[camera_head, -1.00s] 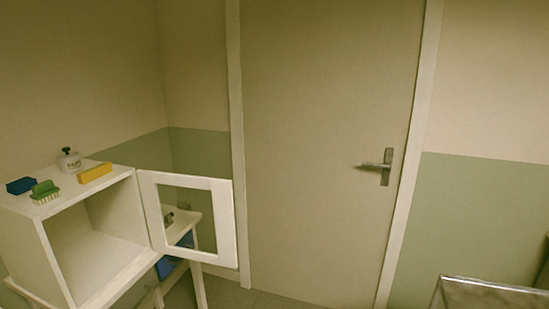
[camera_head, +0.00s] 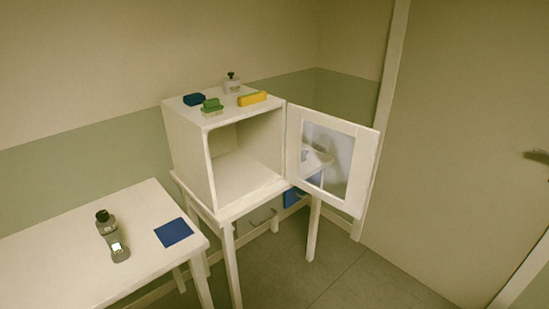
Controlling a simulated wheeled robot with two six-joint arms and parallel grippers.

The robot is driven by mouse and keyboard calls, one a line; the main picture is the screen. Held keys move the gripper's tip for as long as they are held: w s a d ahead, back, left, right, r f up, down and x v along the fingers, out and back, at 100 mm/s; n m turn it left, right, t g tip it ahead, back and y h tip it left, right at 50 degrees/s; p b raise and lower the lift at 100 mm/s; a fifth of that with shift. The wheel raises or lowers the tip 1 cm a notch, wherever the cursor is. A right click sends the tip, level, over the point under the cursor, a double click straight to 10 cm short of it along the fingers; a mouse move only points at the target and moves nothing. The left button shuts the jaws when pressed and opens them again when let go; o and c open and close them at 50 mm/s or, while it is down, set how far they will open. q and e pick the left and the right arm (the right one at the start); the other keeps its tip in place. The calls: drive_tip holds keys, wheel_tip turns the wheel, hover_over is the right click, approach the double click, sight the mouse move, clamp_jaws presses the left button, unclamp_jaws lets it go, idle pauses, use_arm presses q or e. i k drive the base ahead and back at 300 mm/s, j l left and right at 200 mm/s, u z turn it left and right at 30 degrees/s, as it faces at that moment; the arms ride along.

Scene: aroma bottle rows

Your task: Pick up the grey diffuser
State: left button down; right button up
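A grey bottle-shaped thing with a black cap and a small pale label, which looks like the grey diffuser (camera_head: 110,236), stands on the white table (camera_head: 55,235) at the lower left. It appears upright. Neither of my grippers shows in this view, and nothing is touching the diffuser.
A blue square mat (camera_head: 173,232) lies right of the diffuser. A white cabinet (camera_head: 188,148) on a stand has its framed door (camera_head: 364,165) open to the right.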

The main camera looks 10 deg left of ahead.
sight(120, 253)
drive_tip(key=i+l+u, duration=0.25)
drive_tip(key=u, duration=0.25)
drive_tip(key=i+l+u, duration=0.2)
drive_tip(key=l+u, duration=0.15)
drive_tip(key=u, duration=0.15)
drive_tip(key=i+l+u, duration=0.1)
drive_tip(key=l+u, duration=0.9)
drive_tip(key=i+j, duration=0.05)
drive_tip(key=j, duration=0.05)
